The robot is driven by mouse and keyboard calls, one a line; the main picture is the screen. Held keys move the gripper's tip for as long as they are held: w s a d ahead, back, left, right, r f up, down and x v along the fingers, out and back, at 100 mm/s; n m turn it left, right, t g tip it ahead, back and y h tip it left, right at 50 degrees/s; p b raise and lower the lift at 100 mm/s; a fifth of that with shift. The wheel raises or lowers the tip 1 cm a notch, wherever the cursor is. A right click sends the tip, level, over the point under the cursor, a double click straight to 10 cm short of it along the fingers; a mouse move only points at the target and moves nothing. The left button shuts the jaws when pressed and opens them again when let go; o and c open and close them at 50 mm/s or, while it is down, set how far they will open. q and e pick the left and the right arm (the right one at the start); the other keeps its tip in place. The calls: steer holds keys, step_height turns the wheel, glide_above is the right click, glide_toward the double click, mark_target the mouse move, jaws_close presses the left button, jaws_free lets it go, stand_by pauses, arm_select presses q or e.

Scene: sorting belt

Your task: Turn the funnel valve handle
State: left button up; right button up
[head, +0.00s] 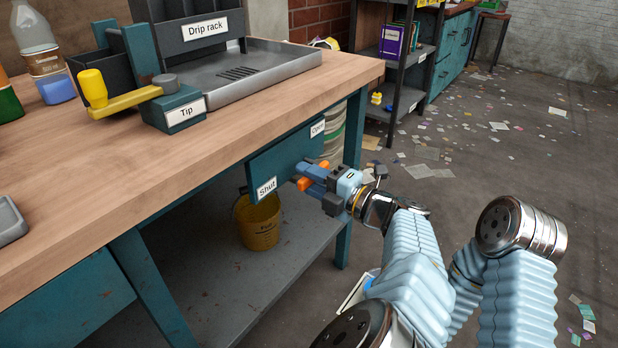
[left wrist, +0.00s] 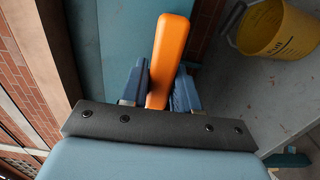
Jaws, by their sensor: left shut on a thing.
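The orange valve handle (head: 304,184) is at the blue panel (head: 262,168) under the bench's front edge, between a "Shut" label (head: 267,187) at lower left and an "Open" label (head: 317,128) at upper right. My left gripper (head: 314,174) is at the handle, its blue fingers on either side. In the left wrist view the orange handle (left wrist: 172,50) stands up between the two fingers (left wrist: 160,88), leaning slightly right at its top. The gripper is shut on it. The fingers hide the handle's middle. No funnel can be made out. My right gripper is not in view.
A yellow bucket (head: 257,222) stands on the grey lower shelf (head: 290,262), below the panel. On the bench (head: 230,120) are a drip rack (head: 255,80), a yellow lever (head: 125,101) and a "Tip" block (head: 175,110). Open floor with scattered paper lies to the right.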

arm_select(q)
jaws_close()
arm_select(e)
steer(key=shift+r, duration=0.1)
